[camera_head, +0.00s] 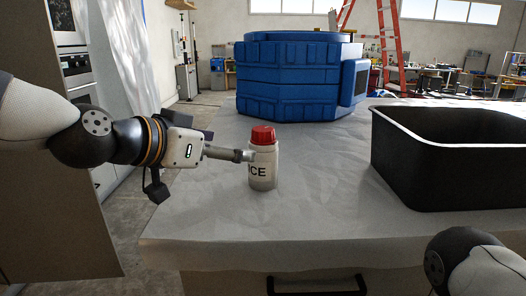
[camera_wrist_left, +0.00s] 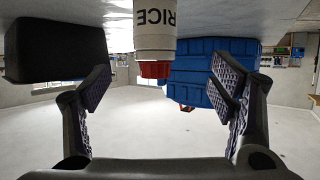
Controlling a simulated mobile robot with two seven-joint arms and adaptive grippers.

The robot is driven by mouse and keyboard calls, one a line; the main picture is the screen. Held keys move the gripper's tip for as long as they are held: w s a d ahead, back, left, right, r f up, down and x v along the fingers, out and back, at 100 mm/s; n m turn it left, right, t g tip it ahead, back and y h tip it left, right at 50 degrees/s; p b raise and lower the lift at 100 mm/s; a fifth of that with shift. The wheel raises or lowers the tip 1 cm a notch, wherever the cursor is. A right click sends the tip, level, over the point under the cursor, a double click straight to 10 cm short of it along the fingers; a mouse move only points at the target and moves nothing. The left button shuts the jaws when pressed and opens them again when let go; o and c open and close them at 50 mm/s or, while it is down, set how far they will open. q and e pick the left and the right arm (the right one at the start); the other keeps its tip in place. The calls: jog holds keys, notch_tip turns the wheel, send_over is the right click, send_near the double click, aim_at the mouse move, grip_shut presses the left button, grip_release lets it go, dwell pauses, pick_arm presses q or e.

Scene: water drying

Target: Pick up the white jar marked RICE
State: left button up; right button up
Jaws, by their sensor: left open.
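The white jar marked RICE (camera_head: 262,170) stands upright on the light-covered table, with a red lid (camera_head: 263,135). My left gripper (camera_head: 248,156) reaches in from the left at the jar's height, and one finger overlaps the jar's left side in the head view. In the left wrist view the picture is upside down, and the jar (camera_wrist_left: 155,35) lies ahead between the two open fingers, with a gap on each side. The left gripper (camera_wrist_left: 162,88) is open and empty. I cannot tell whether a finger touches the jar. My right gripper is not in view.
A black open bin (camera_head: 440,175) stands on the table to the right. A large blue container (camera_head: 290,80) stands behind the jar. The table surface (camera_head: 320,215) around and in front of the jar is clear. A drawer handle (camera_head: 317,286) shows below the front edge.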

aim_at(263, 153)
pick_arm(q)
jog(key=b+x, duration=0.1)
jog(key=x, duration=0.5)
jog(key=shift+s+f, duration=0.1)
jog(key=x, duration=0.6)
jog(key=shift+s+d+b, duration=0.1)
jog(key=shift+d+b, duration=0.25)
jog(key=shift+c, duration=1.1)
jog(key=c, duration=1.4)
jog(key=shift+c, duration=0.8)
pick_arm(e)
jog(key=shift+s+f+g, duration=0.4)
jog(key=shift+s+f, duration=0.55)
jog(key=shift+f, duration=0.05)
